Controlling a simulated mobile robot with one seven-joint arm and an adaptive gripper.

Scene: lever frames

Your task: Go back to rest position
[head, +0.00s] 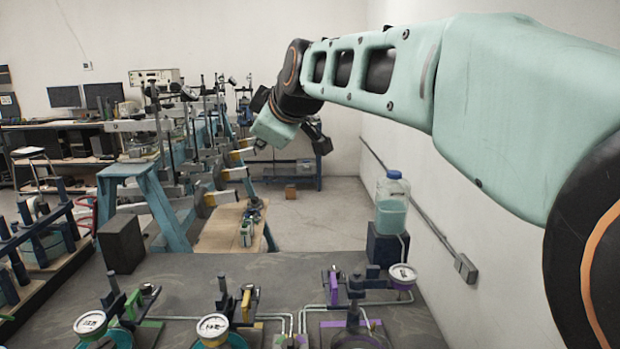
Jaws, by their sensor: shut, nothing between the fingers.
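My mint-green and black arm reaches in from the right edge across the upper part of the head view. It bends down at a black joint near the picture's middle. My gripper (319,143) shows as a small dark shape beyond that joint, hanging in the air above the far floor and clear of the near bench. It looks shut and empty; its fingertips are small and hard to make out.
The near dark bench (190,290) carries several gauges, including one at right (402,275), and levers with purple (333,286), yellow (246,305) and green parts. A blue-capped bottle (392,205) stands on a dark block. A wall is at right; teal-legged workbenches stand behind.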

